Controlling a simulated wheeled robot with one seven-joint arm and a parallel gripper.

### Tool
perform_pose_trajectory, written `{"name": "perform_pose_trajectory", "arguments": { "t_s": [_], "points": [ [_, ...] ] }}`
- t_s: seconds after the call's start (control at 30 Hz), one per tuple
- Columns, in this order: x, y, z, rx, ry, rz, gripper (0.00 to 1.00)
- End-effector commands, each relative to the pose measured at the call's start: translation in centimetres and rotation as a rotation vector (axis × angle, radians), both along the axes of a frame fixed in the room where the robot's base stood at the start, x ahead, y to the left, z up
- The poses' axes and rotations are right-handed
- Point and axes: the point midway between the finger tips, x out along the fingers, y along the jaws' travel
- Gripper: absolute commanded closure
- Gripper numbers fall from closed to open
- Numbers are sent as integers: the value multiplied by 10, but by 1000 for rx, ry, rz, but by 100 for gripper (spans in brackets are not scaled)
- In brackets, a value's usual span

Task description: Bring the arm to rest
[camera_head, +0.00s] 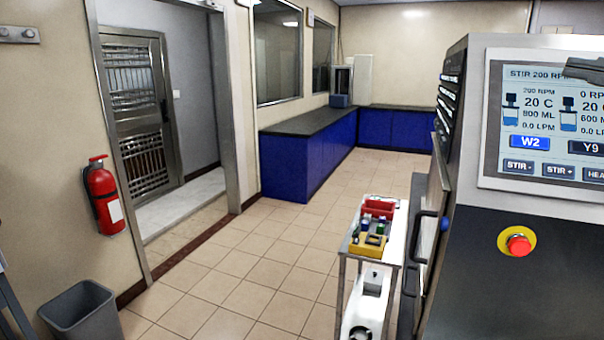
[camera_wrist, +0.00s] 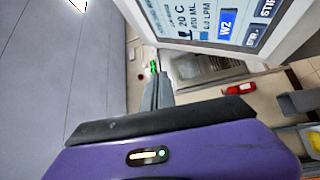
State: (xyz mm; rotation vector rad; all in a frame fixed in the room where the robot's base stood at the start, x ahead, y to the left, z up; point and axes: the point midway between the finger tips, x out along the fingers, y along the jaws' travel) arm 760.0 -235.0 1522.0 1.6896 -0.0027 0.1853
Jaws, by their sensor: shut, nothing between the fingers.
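My gripper (camera_wrist: 154,68) shows in the wrist view as grey fingers with green tips, beyond the purple wrist housing. It is shut and empty, and touches nothing that I can see. The bioreactor control screen (camera_wrist: 225,22) is close by, up and to the right of the fingers in that view. In the head view the screen (camera_head: 545,125) reads "STIR 200 RPM", and a dark part at its upper right edge covers some of it. The cabinet (camera_head: 470,260) below the screen carries a red emergency button (camera_head: 519,245) on a yellow ring.
A white cart (camera_head: 398,240) stands beside the cabinet, with a red bin (camera_head: 378,207) and a yellow tray (camera_head: 369,250) on it. A fire extinguisher (camera_head: 104,195) hangs on the left wall above a grey waste bin (camera_head: 84,312). The middle floor is clear up to the blue counters (camera_head: 290,168).

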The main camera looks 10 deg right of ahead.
Motion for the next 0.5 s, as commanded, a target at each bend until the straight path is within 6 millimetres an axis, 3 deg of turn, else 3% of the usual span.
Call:
{"name": "perform_pose_trajectory", "arguments": {
  "t_s": [0.1, 0.27, 0.37, 0.5],
  "points": [
    [-4, -17, 9, 186, -123, -19, 100],
    [-7, -34, 3, 411, -254, -14, 100],
    [-8, -43, -12, 556, -329, -5, 100],
    [-10, -52, -47, 772, -426, 5, 100]
  ]
}}
